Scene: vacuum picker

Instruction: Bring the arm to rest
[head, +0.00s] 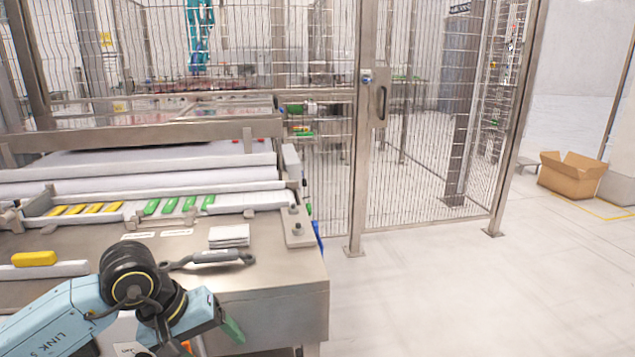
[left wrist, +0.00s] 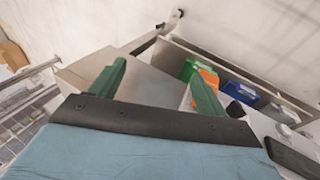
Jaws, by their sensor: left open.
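My left arm reaches in at the bottom left of the head view, in front of the metal worktop (head: 275,268). My left gripper (head: 232,330) shows there only in part, with a green finger near the worktop's front right corner. In the left wrist view both green fingers of the left gripper (left wrist: 155,82) stand wide apart with nothing between them. My right arm and gripper are not in view.
On the worktop lie a grey wrench-like tool (head: 210,258), a stack of white cards (head: 229,236) and a yellow piece (head: 34,258). Green pieces (head: 170,206) sit in a rack behind. An open metal bin (left wrist: 285,103) holds coloured items.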

